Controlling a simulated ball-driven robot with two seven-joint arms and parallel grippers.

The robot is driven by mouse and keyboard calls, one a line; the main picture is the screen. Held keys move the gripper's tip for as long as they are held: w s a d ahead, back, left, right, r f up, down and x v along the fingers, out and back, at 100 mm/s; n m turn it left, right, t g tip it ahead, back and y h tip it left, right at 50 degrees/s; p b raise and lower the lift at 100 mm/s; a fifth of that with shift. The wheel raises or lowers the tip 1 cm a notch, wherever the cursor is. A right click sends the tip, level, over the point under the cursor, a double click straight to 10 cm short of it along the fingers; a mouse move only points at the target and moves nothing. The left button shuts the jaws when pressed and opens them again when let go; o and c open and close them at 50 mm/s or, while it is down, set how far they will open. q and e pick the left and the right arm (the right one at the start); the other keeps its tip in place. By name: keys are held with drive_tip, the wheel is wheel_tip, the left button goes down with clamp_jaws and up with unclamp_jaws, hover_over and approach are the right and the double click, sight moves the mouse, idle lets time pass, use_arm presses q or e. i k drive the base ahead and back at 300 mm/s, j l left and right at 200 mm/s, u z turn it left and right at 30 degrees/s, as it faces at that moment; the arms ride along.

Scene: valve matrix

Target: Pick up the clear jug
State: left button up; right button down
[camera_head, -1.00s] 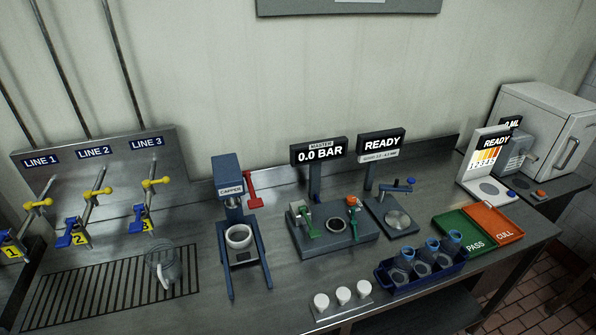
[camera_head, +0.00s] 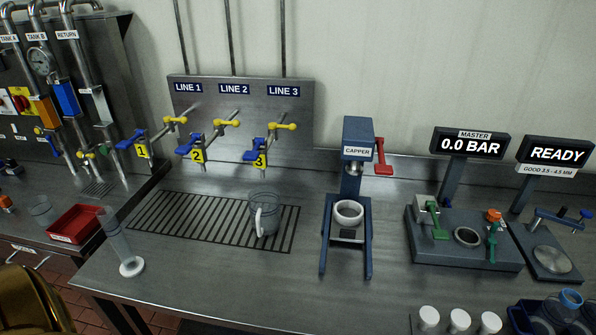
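The clear jug (camera_head: 268,215) stands upright on the right part of the slotted drain grate (camera_head: 185,219), below and near the LINE 3 tap (camera_head: 266,147). Its pale handle faces the front left. Neither of my grippers shows in the head view. A gold-coloured part at the bottom left corner shows no fingers.
The blue capper stand (camera_head: 347,215) is right of the jug. A clear cylinder with a white base (camera_head: 124,253) stands at the counter's front left, near a red tray (camera_head: 76,224). White caps (camera_head: 459,321) sit at the front right. The counter in front of the jug is clear.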

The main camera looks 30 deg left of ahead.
sight(263, 200)
drive_tip(key=u, duration=1.35)
